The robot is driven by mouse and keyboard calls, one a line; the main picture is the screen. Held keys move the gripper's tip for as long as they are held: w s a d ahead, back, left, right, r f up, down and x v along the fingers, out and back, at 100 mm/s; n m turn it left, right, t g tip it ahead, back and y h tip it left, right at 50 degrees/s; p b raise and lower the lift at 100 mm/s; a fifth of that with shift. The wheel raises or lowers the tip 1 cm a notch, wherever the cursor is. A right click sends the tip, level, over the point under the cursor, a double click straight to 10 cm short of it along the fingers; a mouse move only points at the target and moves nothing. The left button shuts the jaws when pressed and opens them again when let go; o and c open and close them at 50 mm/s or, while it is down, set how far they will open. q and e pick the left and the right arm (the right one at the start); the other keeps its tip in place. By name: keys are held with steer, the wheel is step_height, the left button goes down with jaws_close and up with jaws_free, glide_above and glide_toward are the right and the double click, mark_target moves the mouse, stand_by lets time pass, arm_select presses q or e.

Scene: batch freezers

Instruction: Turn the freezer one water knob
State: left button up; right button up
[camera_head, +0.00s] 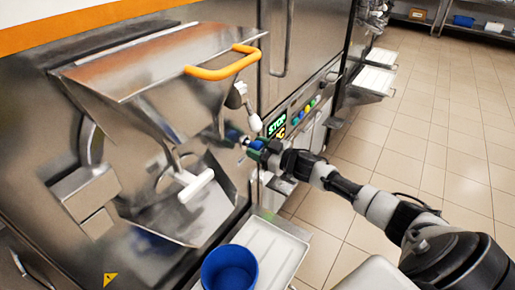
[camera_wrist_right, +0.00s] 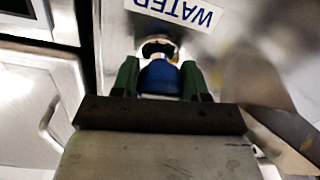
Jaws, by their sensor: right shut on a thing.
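The blue water knob (camera_wrist_right: 160,77) shows in the right wrist view just below an upside-down WATER label (camera_wrist_right: 178,12). My right gripper (camera_wrist_right: 158,82) has its green fingers on both sides of the knob and is shut on it. In the head view my right gripper (camera_head: 256,147) reaches in from the right to the freezer front, beside the STOP display (camera_head: 277,125). The fingers hide much of the knob there, and its turn angle cannot be told. My left gripper is not in view.
The steel freezer hopper (camera_head: 150,75) with its orange handle (camera_head: 225,66) stands left of my gripper. A white-gripped lever (camera_head: 196,186) sits below it. Tiled floor at right is clear.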

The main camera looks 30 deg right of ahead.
steer(key=n, duration=0.3)
steer(key=shift+n, duration=0.3)
steer(key=n, duration=0.2)
steer(key=shift+d+n, duration=0.1)
steer(key=shift+n, duration=0.3)
steer(key=n, duration=0.3)
steer(key=n+b, duration=0.1)
steer(key=n, duration=0.2)
steer(key=shift+g+h, duration=0.3)
steer(key=o, duration=0.9)
steer(key=shift+r, duration=0.1)
steer(key=b+v, duration=0.1)
steer(key=v, duration=0.9)
steer(key=shift+s+d, duration=0.15)
steer(key=shift+s, duration=0.25)
